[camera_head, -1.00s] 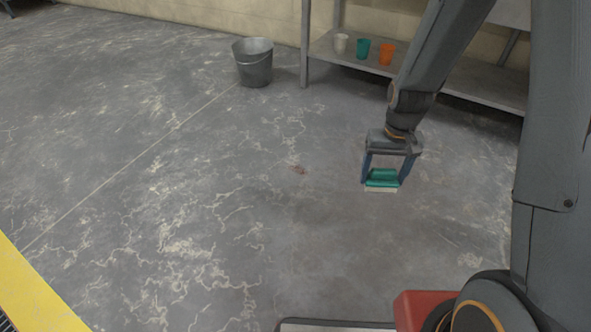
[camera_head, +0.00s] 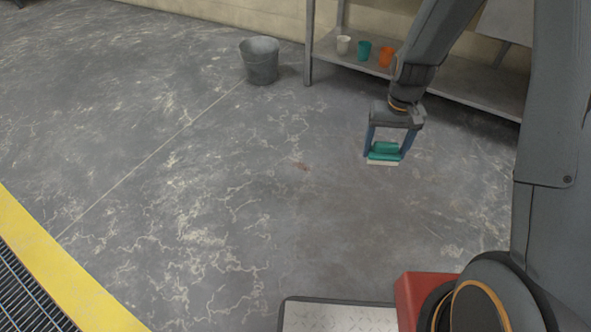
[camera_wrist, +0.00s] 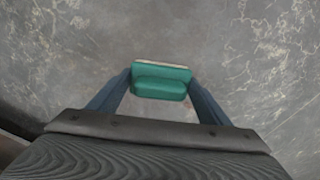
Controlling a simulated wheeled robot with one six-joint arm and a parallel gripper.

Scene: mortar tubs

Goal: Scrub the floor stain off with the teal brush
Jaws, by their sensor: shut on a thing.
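The teal brush (camera_head: 385,150) has pale bristles on its underside. My gripper (camera_head: 386,152) is shut on it, one blue finger on each side, and holds it bristles down above the floor. In the wrist view the brush (camera_wrist: 160,83) sits between the fingertips.
A grey metal bucket (camera_head: 260,61) stands at the back. A shelf (camera_head: 450,82) along the wall holds a white, a teal and an orange cup (camera_head: 386,57). A yellow strip (camera_head: 70,265) and floor grating (camera_head: 28,290) lie at lower left. The floor around the stain is clear.

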